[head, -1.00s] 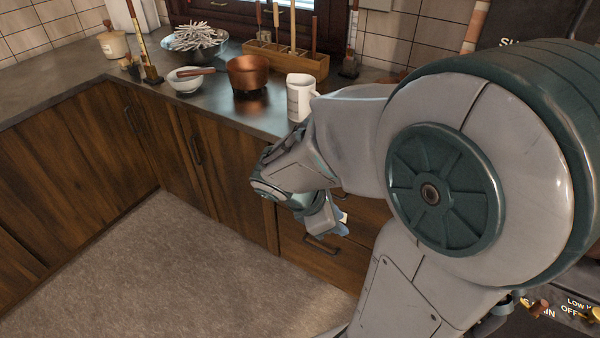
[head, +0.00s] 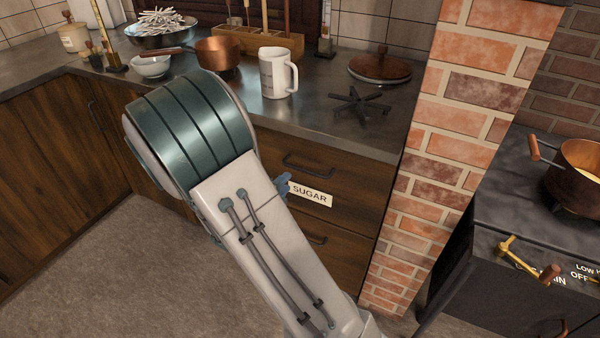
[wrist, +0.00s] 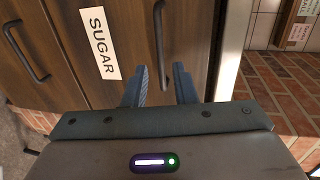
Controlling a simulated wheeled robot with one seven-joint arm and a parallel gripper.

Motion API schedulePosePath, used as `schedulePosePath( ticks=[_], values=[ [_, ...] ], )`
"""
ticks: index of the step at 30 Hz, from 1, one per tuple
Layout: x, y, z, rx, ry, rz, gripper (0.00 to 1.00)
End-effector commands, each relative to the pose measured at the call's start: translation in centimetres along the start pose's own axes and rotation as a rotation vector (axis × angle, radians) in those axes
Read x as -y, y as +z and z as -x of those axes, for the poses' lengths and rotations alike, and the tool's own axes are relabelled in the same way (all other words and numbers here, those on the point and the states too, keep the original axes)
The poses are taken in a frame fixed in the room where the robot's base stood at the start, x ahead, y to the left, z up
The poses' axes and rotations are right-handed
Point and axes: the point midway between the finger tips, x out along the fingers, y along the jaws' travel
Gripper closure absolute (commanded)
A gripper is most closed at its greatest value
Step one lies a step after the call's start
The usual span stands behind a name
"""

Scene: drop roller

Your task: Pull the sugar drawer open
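The sugar drawer (head: 345,180) is the top wooden drawer under the counter and looks shut. Its white SUGAR label (head: 312,194) sits below its dark bar handle (head: 308,167). In the wrist view the label (wrist: 100,43) is left of the handle (wrist: 160,40). My gripper (wrist: 161,80) is open and empty. Its two blue fingers lie on either side of the handle's near end in that picture; I cannot tell whether they touch it. In the head view my arm hides most of the gripper, and only a blue fingertip shows beside the label.
A white mug (head: 277,73), a copper pot (head: 218,53) and a burner grate (head: 360,103) are on the counter. The floor at left is clear.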

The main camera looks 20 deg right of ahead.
Motion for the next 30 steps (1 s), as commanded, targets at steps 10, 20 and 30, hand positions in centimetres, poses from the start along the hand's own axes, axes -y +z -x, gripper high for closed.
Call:
schedulePosePath(
  ticks=[10, 20, 30],
  values=[
    [-0.2, -0.1, -7.3, -0.003, -0.001, -0.003, 0.75],
    [-0.1, -0.1, -9.9, -0.001, 0.001, -0.003, 0.75],
    [0.0, -0.1, -9.9, -0.001, 0.001, -0.004, 1.0]
  ],
)
